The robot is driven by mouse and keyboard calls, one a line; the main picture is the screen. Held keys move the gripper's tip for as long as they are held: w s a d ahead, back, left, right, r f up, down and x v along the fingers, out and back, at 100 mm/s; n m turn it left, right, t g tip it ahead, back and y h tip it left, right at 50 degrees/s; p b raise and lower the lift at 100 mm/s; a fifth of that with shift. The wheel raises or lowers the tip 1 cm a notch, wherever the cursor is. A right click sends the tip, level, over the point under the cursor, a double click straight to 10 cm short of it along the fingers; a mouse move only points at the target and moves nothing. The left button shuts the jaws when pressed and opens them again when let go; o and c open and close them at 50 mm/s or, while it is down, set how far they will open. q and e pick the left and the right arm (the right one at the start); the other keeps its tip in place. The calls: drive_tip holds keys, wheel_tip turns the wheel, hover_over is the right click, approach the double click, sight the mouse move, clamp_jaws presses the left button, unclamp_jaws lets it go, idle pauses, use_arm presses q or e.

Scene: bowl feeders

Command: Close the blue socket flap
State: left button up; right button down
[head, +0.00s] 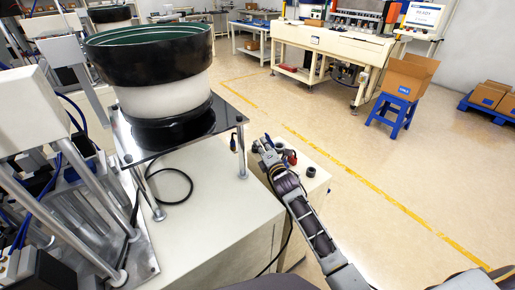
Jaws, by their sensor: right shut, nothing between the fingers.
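My right gripper (263,145) is in the middle of the head view, at the end of my arm, which reaches up from the bottom right. It is shut and empty. It is over the narrow, low end of a white cabinet (325,178), beside a red part (291,156) and a black round part (311,171). A small dark blue part (233,144) shows just left of the gripper. I cannot make out the blue socket flap for certain; the gripper hides part of this area. My left gripper is not in view.
A bowl feeder (155,85) stands on a dark plate (185,135) with metal posts, left of the gripper. A black cable (172,172) loops below it. A blue stool (393,112) bears an open cardboard box (408,77).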

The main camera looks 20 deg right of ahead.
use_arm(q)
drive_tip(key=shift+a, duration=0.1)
use_arm(e)
drive_tip(key=shift+w+d+r, duration=0.1)
drive_tip(key=shift+d, duration=0.2)
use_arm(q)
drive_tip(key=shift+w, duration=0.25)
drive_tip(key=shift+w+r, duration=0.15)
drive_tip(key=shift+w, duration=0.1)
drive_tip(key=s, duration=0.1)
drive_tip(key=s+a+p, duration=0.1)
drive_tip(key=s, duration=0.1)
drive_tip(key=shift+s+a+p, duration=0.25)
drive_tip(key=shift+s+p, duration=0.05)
use_arm(e)
drive_tip(key=shift+w+d+r+m, duration=0.1)
drive_tip(key=shift+d+r+m, duration=0.15)
drive_tip(key=shift+m, duration=0.45)
